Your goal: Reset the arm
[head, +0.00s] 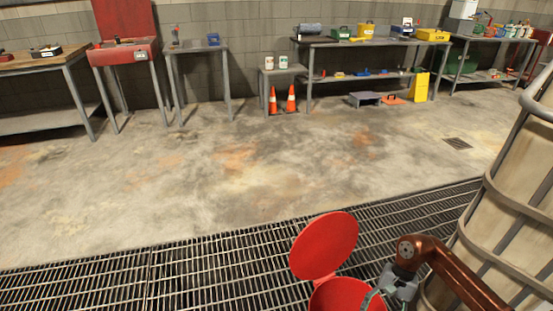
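My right arm comes in from the lower right with a copper-coloured link. Its gripper (374,299) is at the bottom edge, in front of and over the right side of a red bin (335,296). The gripper is partly cut off by the frame, and I cannot tell whether its fingers are apart or closed. I see nothing clearly held in it. My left arm and gripper are not in view.
The red bin's round lid (326,245) stands open. A caged tank (510,190) is close on the right. Metal grating (200,270) crosses the floor. The concrete floor (240,170) beyond is clear up to workbenches, two orange cones (291,99) and a yellow sign (419,87).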

